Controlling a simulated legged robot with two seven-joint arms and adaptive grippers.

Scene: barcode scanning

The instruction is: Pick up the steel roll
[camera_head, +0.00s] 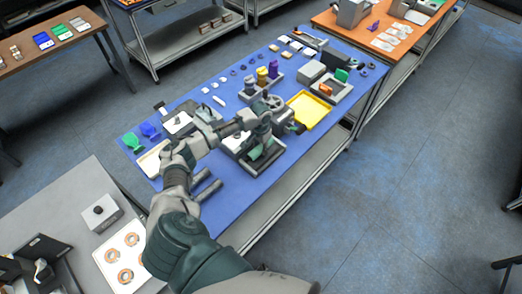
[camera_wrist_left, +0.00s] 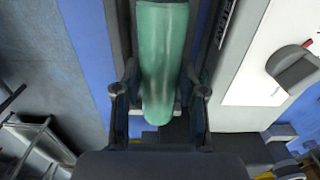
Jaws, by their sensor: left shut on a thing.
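My left gripper (camera_wrist_left: 158,105) is shut on a smooth green roll (camera_wrist_left: 162,60), with one dark finger on each side of it in the left wrist view. In the head view the left arm reaches over the blue table, and its gripper (camera_head: 263,138) points down over a dark stand (camera_head: 262,163). The roll is mostly hidden by the hand there. I cannot tell whether the roll is clear of the stand. Two grey metal cylinders (camera_head: 208,190) lie near the table's front edge beside the arm. My right gripper is not in view.
The blue table (camera_head: 225,173) holds a yellow tray (camera_head: 310,110), a grey box (camera_head: 312,72), coloured bottles (camera_head: 262,75) and several small parts. A grey table (camera_head: 70,205) stands at lower left. Open floor (camera_head: 400,190) lies to the right.

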